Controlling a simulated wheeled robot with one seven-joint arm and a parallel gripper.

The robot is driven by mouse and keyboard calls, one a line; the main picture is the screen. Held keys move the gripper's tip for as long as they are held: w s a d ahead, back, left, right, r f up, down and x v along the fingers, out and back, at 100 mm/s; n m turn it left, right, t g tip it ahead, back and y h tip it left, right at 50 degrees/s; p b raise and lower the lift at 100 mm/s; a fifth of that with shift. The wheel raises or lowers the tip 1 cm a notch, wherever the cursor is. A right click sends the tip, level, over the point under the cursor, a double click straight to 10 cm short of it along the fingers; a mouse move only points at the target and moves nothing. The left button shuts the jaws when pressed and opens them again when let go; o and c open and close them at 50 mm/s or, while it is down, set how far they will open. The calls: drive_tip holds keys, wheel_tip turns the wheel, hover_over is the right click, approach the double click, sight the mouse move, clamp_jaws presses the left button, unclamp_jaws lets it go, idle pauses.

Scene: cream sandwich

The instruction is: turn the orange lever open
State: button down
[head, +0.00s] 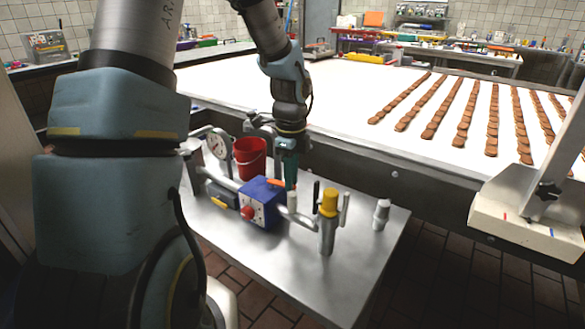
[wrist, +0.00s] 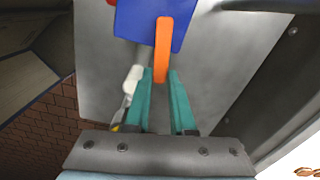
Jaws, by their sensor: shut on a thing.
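The orange lever (head: 276,182) sits on top of a blue box (head: 260,208) on the metal cart. In the wrist view the lever (wrist: 162,45) runs from the blue box (wrist: 190,12) down to my gripper. My gripper (wrist: 161,78) has green fingers, one on each side of the lever's near end, and is shut on it. In the head view my gripper (head: 290,172) points down just right of the blue box, and its fingertips are partly hard to make out.
The steel cart (head: 360,255) also carries a red bucket (head: 249,157), a round gauge (head: 219,143), pipes and a yellow-topped fitting (head: 329,203). A white conveyor (head: 350,95) with rows of brown biscuits (head: 462,128) runs behind. The cart's right front is mostly clear.

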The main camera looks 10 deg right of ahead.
drive_tip(key=shift+s+a+m+p, duration=0.25)
drive_tip(key=shift+s+m+p, duration=0.15)
drive_tip(key=shift+m+p, duration=0.4)
drive_tip(key=c, duration=0.8)
unclamp_jaws()
drive_tip(key=shift+o, duration=0.2)
wheel_tip(320, 180, up, 11)
drive_tip(key=b, duration=0.1)
drive_tip(key=shift+a+f, duration=0.15)
